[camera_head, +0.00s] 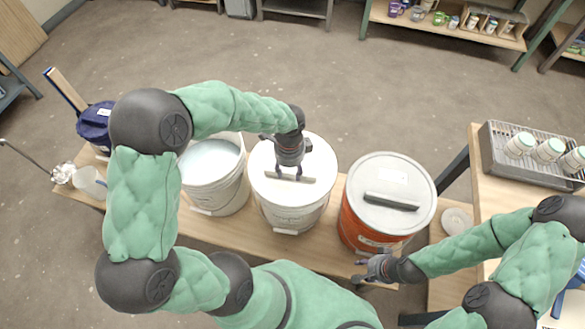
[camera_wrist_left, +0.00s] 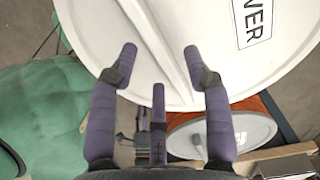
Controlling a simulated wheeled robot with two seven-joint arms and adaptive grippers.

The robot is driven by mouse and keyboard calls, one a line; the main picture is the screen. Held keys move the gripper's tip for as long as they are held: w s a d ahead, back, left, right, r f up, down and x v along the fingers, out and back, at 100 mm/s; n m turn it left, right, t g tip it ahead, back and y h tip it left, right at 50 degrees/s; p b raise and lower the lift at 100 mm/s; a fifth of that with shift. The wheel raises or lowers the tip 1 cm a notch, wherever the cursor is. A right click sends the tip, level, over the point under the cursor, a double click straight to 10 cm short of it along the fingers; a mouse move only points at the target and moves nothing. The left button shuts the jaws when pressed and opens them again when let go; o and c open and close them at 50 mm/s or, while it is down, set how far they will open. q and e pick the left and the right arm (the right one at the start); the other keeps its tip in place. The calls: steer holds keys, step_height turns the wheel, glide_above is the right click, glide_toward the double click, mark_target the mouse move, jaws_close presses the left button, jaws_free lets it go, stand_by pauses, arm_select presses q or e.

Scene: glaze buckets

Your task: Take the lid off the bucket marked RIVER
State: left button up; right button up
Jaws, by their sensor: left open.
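The RIVER bucket (camera_head: 287,217) is white and stands in the middle of the bench, with its pale lid (camera_head: 262,160) on. The lid has a raised bar handle (camera_head: 305,180) across it. In the left wrist view the lid (camera_wrist_left: 100,25) fills the top, with a label (camera_wrist_left: 253,20) whose visible letters read "VER". My left gripper (camera_head: 288,174) is over the lid at the handle. Its open fingers (camera_wrist_left: 160,58) lie on either side of the handle bar (camera_wrist_left: 165,40); contact is unclear. My right gripper (camera_head: 362,272) is low beside the orange bucket; its jaws are too small to judge.
An open white bucket (camera_head: 213,195) of pale liquid stands close on the left. An orange bucket (camera_head: 354,225) with a grey lid (camera_head: 407,177) stands close on the right. A wire rack (camera_head: 497,170) with jars is at the right.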

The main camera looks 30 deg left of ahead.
arm_select(q)
steer(key=shift+f, duration=0.75)
steer(key=shift+f, duration=0.25)
jaws_close()
